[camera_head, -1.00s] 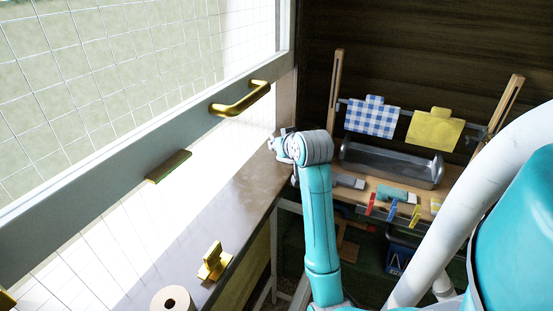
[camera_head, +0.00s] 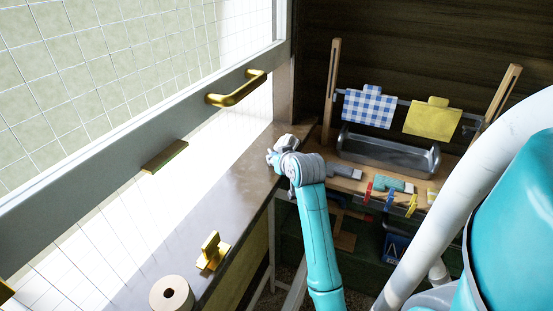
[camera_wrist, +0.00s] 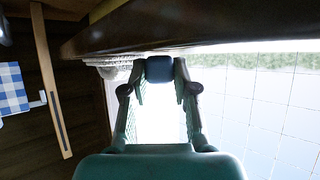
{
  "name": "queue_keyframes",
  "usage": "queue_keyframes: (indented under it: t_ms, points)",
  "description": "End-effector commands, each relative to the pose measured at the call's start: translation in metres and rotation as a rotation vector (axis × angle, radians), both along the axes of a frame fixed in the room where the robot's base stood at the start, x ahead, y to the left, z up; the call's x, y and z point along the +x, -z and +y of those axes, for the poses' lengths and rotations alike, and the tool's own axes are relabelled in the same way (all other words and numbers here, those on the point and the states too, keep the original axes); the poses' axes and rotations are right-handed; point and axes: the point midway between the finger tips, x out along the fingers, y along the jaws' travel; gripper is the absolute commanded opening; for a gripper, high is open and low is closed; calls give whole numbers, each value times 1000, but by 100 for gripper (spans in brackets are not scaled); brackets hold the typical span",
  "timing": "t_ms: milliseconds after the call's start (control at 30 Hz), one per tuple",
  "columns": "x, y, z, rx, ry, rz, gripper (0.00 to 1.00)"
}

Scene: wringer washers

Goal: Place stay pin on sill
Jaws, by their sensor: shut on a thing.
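My gripper (camera_head: 271,157) is over the far end of the brown sill (camera_head: 236,183), beside the window. It is shut on a small dark blue piece, which I take for the stay pin (camera_wrist: 159,69). In the wrist view that piece sits between the two fingertips of my gripper (camera_wrist: 159,80), and only its blunt end shows. The sill's dark edge (camera_wrist: 110,36) runs just beyond the fingertips there. In the head view the held piece is too small to make out. I cannot tell whether it touches the sill.
A brass fitting (camera_head: 212,252) and a pale roll (camera_head: 171,293) stand on the near sill. A brass handle (camera_head: 236,90) juts from the window frame. At right are a metal tray (camera_head: 388,157) and hanging cloths (camera_head: 368,107). The sill between the fitting and my gripper is clear.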

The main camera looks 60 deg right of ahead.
Motion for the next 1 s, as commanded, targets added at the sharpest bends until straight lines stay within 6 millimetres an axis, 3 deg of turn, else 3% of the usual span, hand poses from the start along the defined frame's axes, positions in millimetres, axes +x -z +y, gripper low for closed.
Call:
queue_keyframes:
  t_ms: [100,133,200,233,667,1000]
  points:
    - [0,3,0,0,0,0,0]
    - [0,3,0,0,0,0,33]
    - [0,2,0,0,0,0,51]
    - [0,2,0,0,0,0,53]
    - [-4,-4,4,-1,0,-1,53]
    - [-47,-34,39,-1,1,-2,53]
